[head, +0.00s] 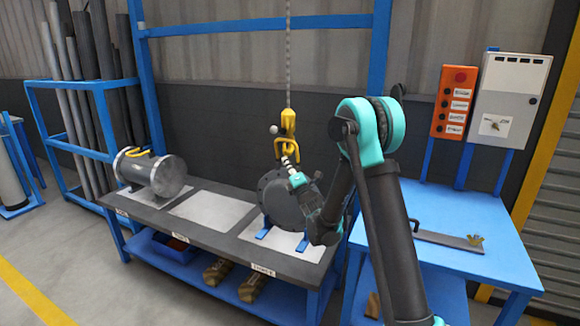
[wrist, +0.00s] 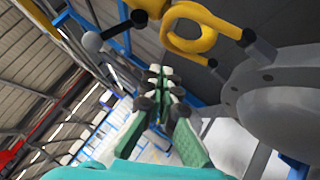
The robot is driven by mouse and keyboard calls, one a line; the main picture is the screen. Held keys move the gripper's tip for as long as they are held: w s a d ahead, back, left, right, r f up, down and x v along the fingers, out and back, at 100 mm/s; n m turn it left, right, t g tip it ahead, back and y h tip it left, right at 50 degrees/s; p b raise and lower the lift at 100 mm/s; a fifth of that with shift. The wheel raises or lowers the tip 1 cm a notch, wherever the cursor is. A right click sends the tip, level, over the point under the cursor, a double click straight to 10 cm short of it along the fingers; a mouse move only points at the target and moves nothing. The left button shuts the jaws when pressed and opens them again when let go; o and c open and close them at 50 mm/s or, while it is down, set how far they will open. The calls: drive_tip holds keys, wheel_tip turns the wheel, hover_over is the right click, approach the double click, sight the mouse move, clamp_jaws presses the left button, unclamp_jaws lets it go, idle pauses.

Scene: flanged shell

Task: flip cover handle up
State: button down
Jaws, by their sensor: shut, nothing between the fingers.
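The round dark grey cover (head: 278,200) stands upright on blue supports on the bench's right part. It fills the right side of the wrist view (wrist: 280,100). A yellow loop handle (head: 278,145) shows at the cover's top, just below the yellow crane hook (head: 288,122); whether they are linked is unclear. In the wrist view a thick yellow loop (wrist: 190,45) is seen close up beside the cover. My gripper (head: 287,160) is shut and empty, just below the hook and near the handle. Its closed fingers (wrist: 162,78) lie left of and below the loop; contact is not visible.
A grey flanged shell (head: 165,178) with a yellow handle lies at the bench's left. A bare light plate (head: 212,208) lies between. A chain (head: 288,60) hangs above the hook. A blue table (head: 470,265) with a flat tool stands right.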

drive_tip(key=w+a+r, duration=0.1)
drive_tip(key=w+r, duration=0.2)
drive_tip(key=w, duration=0.5)
drive_tip(key=shift+a+r, duration=0.15)
drive_tip(key=shift+r, duration=0.2)
